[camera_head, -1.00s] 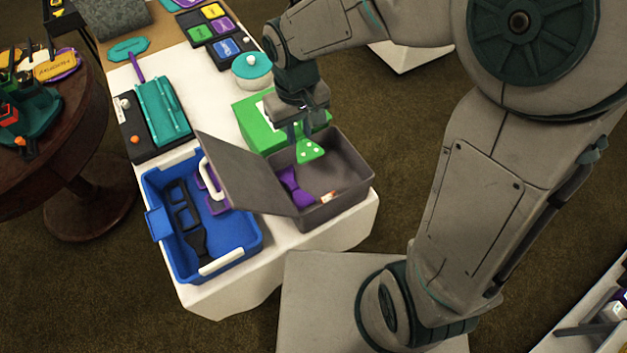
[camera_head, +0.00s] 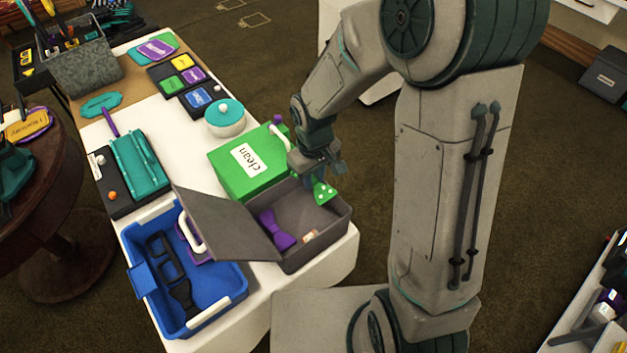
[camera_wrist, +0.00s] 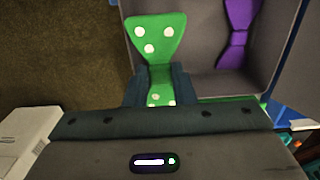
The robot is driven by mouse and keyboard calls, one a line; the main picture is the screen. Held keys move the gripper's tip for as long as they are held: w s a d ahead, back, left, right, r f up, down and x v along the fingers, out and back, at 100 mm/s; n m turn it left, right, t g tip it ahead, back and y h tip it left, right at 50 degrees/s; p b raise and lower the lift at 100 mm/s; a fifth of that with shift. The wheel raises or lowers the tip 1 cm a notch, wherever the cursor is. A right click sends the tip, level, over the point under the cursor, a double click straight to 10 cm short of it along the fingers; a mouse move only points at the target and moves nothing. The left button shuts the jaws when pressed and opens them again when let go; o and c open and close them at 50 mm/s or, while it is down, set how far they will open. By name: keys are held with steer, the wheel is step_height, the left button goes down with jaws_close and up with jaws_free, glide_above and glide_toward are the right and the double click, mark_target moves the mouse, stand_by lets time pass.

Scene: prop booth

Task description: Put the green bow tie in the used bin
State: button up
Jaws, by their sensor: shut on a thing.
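My gripper (camera_head: 322,176) is shut on the green bow tie (camera_head: 323,193), which has white dots. In the wrist view, the tie (camera_wrist: 156,40) stands out from between my fingers (camera_wrist: 158,86), its middle hidden low between them. The tie is over the back right part of an open grey bin (camera_head: 335,222), near its wall. Whether it touches the bin is unclear. A purple bow tie (camera_head: 272,228) lies inside this bin; it also shows in the wrist view (camera_wrist: 238,35). No label shows on the grey bin.
A green box marked "clean" (camera_head: 228,176) stands behind the grey bin. The grey bin's raised lid (camera_head: 222,215) leans left, toward a blue bin (camera_head: 226,276) holding dark glasses-like things. A teal-lidded pot (camera_head: 224,113) stands farther back. Carpet lies right of the table.

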mark_target(313, 186)
step_height(313, 186, down, 3)
steer(key=shift+r, duration=0.15)
steer(key=shift+f+b, duration=0.55)
steer(key=shift+f, duration=0.1)
steer(key=shift+r, duration=0.1)
steer(key=o, duration=0.7)
